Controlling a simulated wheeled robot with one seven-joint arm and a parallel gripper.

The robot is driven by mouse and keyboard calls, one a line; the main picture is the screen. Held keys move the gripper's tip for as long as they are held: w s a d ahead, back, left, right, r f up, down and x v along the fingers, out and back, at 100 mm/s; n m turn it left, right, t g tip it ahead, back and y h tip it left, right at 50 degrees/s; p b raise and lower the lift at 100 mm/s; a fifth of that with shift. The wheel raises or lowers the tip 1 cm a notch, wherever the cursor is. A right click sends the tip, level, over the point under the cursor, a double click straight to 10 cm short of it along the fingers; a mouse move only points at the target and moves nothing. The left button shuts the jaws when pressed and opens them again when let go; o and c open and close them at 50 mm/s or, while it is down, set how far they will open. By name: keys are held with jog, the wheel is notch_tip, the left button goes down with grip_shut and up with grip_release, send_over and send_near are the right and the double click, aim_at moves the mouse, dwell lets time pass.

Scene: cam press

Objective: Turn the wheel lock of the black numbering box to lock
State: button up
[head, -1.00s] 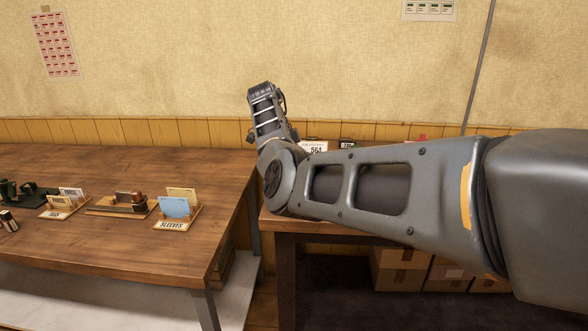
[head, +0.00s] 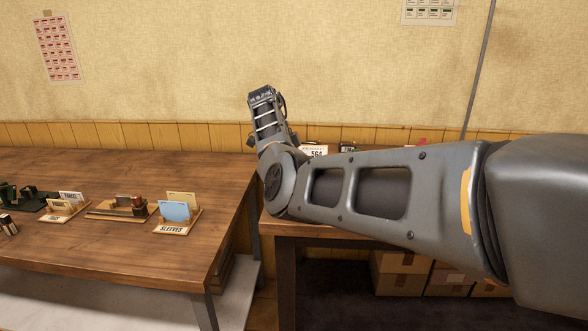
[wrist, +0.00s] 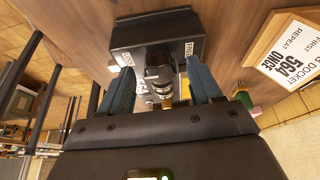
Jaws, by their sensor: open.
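In the wrist view the black numbering box (wrist: 125,38) is at the top centre, with small white labels on its left and right. A stack of metal wheels (wrist: 157,76) sticks out from its face, with a brass-coloured part at the lower end. My gripper (wrist: 160,66) is open, with one blue-grey finger on each side of the wheels. Gaps show between the fingers and the wheels, and nothing is held. In the head view my arm hides the box, and the jaws cannot be made out.
A docket sign (wrist: 285,55) reading "564 ONCE" stands right of the box in the wrist view. In the head view, the left table (head: 110,250) holds card holders (head: 176,212); cardboard boxes (head: 400,283) lie under the right table.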

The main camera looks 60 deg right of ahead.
jog(key=v, duration=0.7)
jog(key=shift+r+b, duration=0.35)
jog(key=shift+w, duration=0.1)
